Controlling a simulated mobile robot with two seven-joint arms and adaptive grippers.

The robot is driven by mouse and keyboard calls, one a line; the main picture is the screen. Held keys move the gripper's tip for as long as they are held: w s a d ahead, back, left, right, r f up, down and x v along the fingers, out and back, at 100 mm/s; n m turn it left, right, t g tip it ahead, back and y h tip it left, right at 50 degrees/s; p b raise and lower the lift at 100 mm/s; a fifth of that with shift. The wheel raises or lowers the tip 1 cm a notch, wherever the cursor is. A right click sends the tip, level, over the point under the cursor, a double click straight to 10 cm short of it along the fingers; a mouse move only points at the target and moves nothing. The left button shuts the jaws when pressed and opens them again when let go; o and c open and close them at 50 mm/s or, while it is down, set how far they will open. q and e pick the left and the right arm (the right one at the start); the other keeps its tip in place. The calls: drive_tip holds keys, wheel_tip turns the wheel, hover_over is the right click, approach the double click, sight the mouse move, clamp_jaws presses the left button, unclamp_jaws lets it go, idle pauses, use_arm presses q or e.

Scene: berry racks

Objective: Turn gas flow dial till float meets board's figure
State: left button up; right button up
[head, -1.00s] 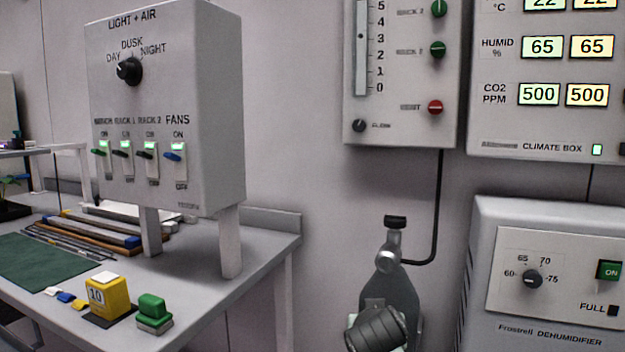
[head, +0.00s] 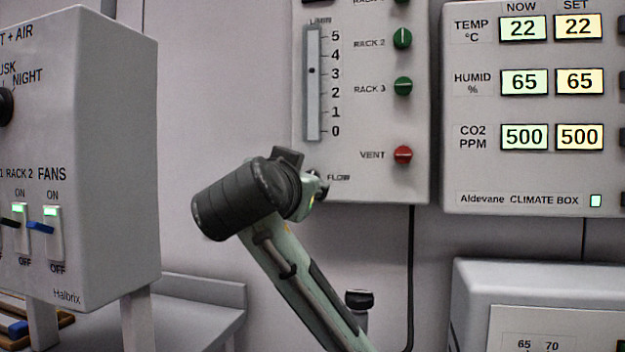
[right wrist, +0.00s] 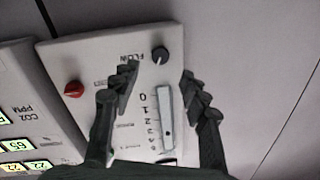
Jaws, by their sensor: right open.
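The gas panel (head: 360,120) hangs on the wall; its flow scale (head: 312,125) runs from 0 to 5. The small dark float (head: 311,71) sits a little above the 3 mark. My right gripper (right wrist: 158,82) is open and empty. In the right wrist view the black flow dial (right wrist: 160,54) shows beyond the gap between its fingers, apart from both. In the head view my right arm and wrist cover most of the dial beside the FLOW label. No board with a gas figure can be made out. My left gripper is not in view.
Green rack 2 (head: 402,38) and rack 3 (head: 402,86) knobs and a red vent knob (head: 403,154) sit close to the dial. The climate box (head: 520,200) reads CO2 500. The light and air box (head: 110,150) stands at left; a gas bottle top (head: 359,299) is below.

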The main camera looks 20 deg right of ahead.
drive_tip(key=p+x, duration=0.1)
drive_tip(key=x, duration=0.6)
drive_tip(key=shift+w, duration=0.15)
drive_tip(key=shift+d+r, duration=0.1)
clamp_jaws()
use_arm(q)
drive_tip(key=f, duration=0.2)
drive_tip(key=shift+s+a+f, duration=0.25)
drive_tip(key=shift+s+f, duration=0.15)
